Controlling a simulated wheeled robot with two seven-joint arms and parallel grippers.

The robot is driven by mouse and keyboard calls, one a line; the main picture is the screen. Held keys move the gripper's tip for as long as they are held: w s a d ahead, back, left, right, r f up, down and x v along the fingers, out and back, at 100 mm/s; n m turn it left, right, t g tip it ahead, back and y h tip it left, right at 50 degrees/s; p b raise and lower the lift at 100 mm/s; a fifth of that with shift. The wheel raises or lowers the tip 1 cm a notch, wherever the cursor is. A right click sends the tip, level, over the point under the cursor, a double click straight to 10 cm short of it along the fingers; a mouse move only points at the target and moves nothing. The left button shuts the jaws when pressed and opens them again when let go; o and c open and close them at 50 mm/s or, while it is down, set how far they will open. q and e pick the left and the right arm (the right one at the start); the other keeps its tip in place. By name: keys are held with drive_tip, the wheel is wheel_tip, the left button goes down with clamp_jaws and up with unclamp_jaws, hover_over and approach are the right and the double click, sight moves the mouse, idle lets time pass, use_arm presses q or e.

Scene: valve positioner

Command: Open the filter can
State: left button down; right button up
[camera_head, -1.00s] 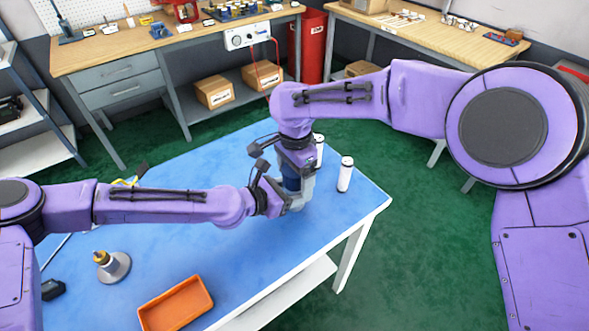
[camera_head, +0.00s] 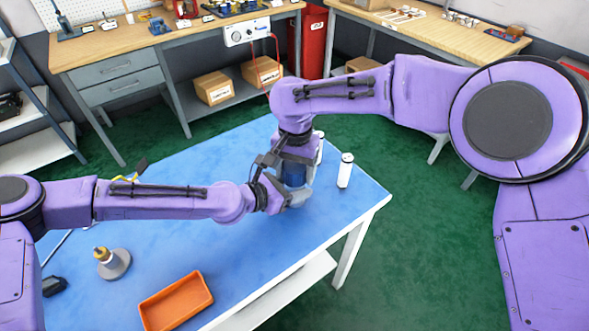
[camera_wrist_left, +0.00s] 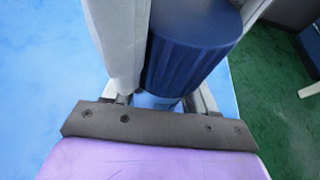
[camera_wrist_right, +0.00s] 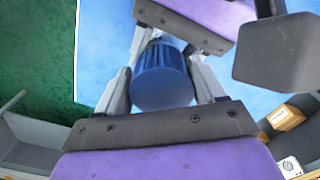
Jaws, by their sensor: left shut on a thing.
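The blue filter can (camera_head: 294,174) stands on the blue table top, partly hidden by both grippers. It also shows in the left wrist view (camera_wrist_left: 186,60), with ribbed sides. My left gripper (camera_head: 294,200) is shut on the can, low on its side. My right gripper (camera_head: 297,165) points down from above, its fingers on either side of the can's upper part. In the right wrist view, the can's round dark blue top (camera_wrist_right: 161,92) lies between these fingers, with narrow gaps; contact at their tips is hard to see.
A white cylinder (camera_head: 345,171) stands right of the can, and another (camera_head: 319,147) is partly hidden behind my right gripper. An orange tray (camera_head: 176,303) lies at the front. A grey round-based fitting (camera_head: 114,264) stands left of it. The table's right edge is close.

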drive_tip(key=o, duration=0.3)
drive_tip(key=shift+r, duration=0.1)
wheel_tip(320, 180, up, 4)
drive_tip(key=shift+r, duration=0.45)
drive_tip(key=shift+c, duration=0.4)
wheel_tip(320, 180, up, 2)
drive_tip(key=shift+a+r+m, duration=0.1)
drive_tip(key=shift+r+m, duration=0.1)
drive_tip(key=shift+m, duration=0.8)
wheel_tip(320, 180, down, 8)
drive_tip(key=shift+r, duration=0.25)
